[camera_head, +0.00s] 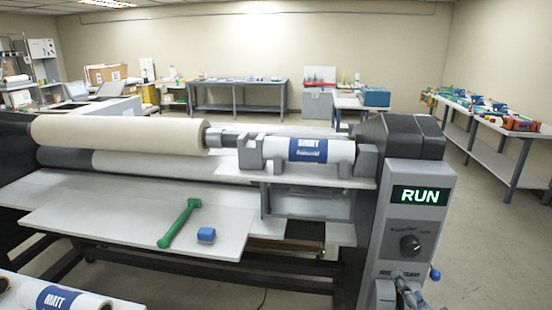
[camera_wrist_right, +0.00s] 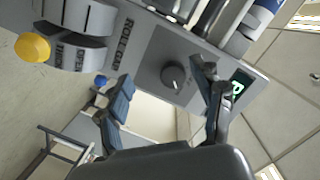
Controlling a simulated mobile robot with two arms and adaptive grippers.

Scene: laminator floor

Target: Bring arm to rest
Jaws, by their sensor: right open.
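My right gripper (camera_head: 402,288) is at the lower right of the head view, in front of the laminator's grey control panel (camera_head: 385,215) and below its black knob (camera_head: 410,244). In the right wrist view my right gripper (camera_wrist_right: 165,76) has its two dark fingers spread wide, with nothing between them. The knob (camera_wrist_right: 173,77) shows beyond them on the panel; I cannot tell the exact gap. The green display (camera_head: 419,195) reads RUN; in the wrist view the right finger partly hides it. My left gripper is in neither view.
A cream roll (camera_head: 118,134) and a white roll labelled SMART (camera_head: 322,150) sit on the laminator. A blue ball-ended lever (camera_head: 435,273) is close beside my right gripper. Floor at right is clear.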

